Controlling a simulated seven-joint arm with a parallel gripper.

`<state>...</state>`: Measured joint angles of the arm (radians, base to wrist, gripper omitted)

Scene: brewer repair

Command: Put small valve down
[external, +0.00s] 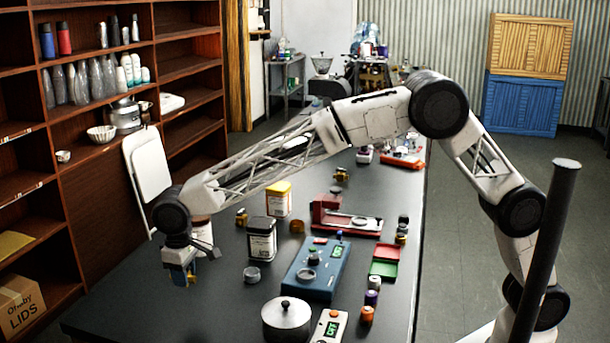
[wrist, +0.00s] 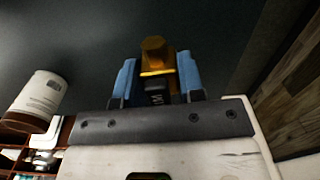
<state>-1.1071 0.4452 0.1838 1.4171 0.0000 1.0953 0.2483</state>
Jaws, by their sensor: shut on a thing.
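The small valve (wrist: 153,58) is a brass-gold piece with a dark part below it, held between the two blue fingers of my gripper (wrist: 157,78) in the wrist view. In the external view my gripper (external: 182,278) points down over the left front part of the dark table (external: 130,305). Only a small yellowish bit of the valve (external: 191,281) shows there beside the blue fingers. Whether the valve touches the table top is hard to tell.
A dark tin with a white label (external: 262,240), a small grey cup (external: 252,275), a blue scale (external: 313,268) and a lidded pot (external: 286,318) stand right of my gripper. Another brass piece (external: 241,217) stands behind. The table's left front corner looks bare.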

